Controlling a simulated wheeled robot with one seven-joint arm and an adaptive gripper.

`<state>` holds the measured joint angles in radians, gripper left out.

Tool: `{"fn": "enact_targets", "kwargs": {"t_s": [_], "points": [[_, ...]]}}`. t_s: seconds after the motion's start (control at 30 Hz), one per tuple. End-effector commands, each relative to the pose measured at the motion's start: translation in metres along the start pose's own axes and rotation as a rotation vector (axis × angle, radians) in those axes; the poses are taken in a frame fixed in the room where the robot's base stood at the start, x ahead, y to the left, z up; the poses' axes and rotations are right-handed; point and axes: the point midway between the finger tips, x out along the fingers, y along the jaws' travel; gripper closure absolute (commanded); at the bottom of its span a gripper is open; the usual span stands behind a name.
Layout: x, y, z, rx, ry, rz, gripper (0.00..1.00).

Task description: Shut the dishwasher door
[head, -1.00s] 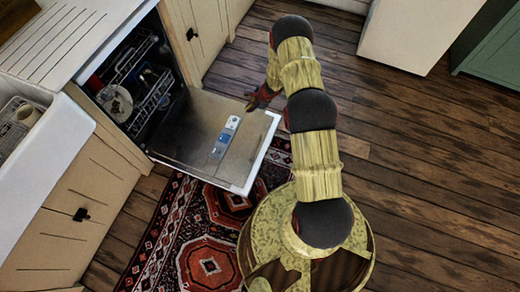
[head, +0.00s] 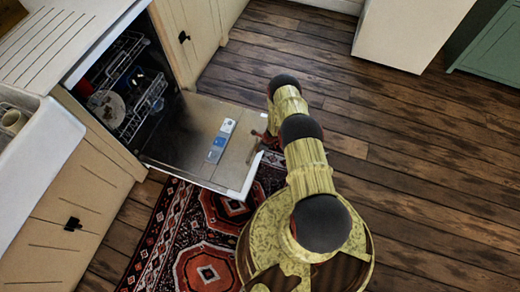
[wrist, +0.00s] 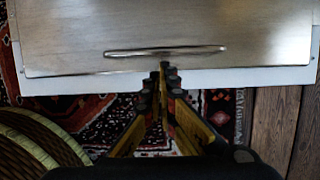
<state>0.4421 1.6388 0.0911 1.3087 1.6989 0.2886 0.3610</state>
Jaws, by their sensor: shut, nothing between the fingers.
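The dishwasher door (head: 190,160) hangs open and lies about level, its steel inner face up. My gripper (head: 259,138) is at the door's outer right edge in the head view. In the wrist view my gripper (wrist: 163,68) is shut and empty, its tips overlapping the white edge. I cannot tell whether they touch it.
A red patterned rug (head: 190,225) lies under and in front of the door. The white sink (head: 40,145) and beige cabinets (head: 75,215) stand at left. Another cabinet (head: 190,35) adjoins the dishwasher's far side. Wooden floor (head: 420,160) is clear at right.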

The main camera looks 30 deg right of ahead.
Motion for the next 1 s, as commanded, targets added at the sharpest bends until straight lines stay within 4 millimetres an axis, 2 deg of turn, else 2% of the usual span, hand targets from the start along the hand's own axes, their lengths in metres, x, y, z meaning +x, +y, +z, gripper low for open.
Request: {"fn": "enact_targets", "kwargs": {"t_s": [0.03,0.1,0.37,0.77,0.87,1.0], "points": [[0.013,0.000,-0.001,-0.003,0.000,0.000,1.00],[0.021,0.000,-0.001,-0.001,0.000,0.000,1.00],[0.035,-0.001,0.001,-0.001,0.000,-0.001,1.00],[0.033,0.000,0.001,-0.001,0.002,-0.001,1.00],[0.027,0.001,0.003,-0.002,0.009,-0.001,1.00],[0.009,0.003,0.008,-0.003,0.029,-0.002,1.00]]}}
